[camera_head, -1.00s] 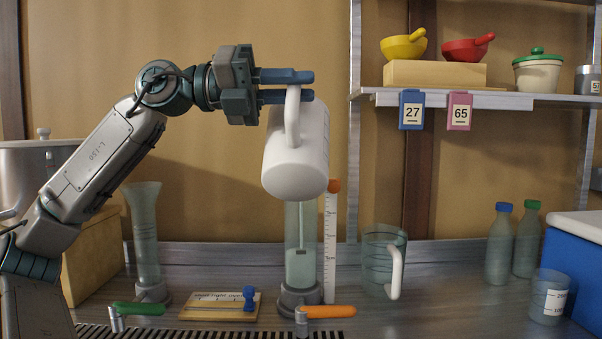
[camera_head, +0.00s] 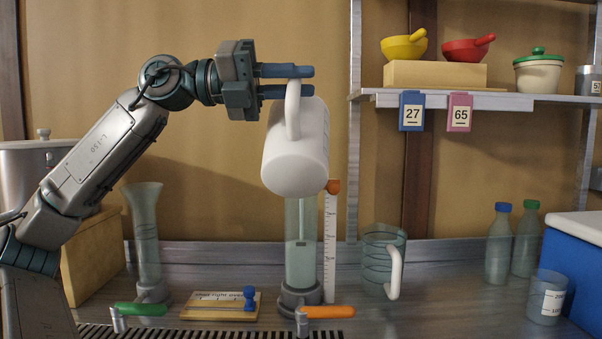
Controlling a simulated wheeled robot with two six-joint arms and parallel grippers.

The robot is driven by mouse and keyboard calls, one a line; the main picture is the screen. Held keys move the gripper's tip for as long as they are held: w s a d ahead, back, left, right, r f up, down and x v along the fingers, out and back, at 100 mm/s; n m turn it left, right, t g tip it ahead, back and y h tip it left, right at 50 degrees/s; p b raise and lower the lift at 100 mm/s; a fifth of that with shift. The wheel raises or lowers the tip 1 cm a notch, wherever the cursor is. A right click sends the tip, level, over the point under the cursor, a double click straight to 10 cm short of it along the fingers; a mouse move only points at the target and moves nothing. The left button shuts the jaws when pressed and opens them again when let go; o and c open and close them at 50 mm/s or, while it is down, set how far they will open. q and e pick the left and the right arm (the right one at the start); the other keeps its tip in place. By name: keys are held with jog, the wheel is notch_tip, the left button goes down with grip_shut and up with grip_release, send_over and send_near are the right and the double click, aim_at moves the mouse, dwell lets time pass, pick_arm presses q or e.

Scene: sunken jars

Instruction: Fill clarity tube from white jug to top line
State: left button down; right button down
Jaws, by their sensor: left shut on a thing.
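My left gripper (camera_head: 287,82) is shut on the handle of the white jug (camera_head: 297,150). The jug is tilted, with its base toward me, above the clarity tube (camera_head: 301,240). The tube is clear and stands upright in a grey base; the jug hides its mouth. Pale liquid fills the lower part of the tube, and a small dark mark shows near the liquid's surface. A white ruled scale (camera_head: 330,248) with an orange knob stands beside the tube. The jug's spout and any stream are largely hidden. My right gripper is not in view.
An orange-handled tap (camera_head: 328,312) is at the tube's base. A green-handled tap (camera_head: 141,309) and a tall flared cylinder (camera_head: 147,240) stand left. A glass jug (camera_head: 382,262) stands right of the scale. A small board (camera_head: 219,307) lies between the taps.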

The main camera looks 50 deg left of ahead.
pick_arm(q)
jog(key=shift+w+a+r+n+p, duration=0.45)
jog(key=shift+r+n+p, duration=0.1)
jog(key=shift+r+p, duration=0.15)
jog(key=shift+w+a+r+n+p, duration=0.3)
jog(key=shift+a+r+n+p, duration=0.15)
jog(key=shift+r+n+p, duration=0.2)
dwell(2.1)
dwell(1.1)
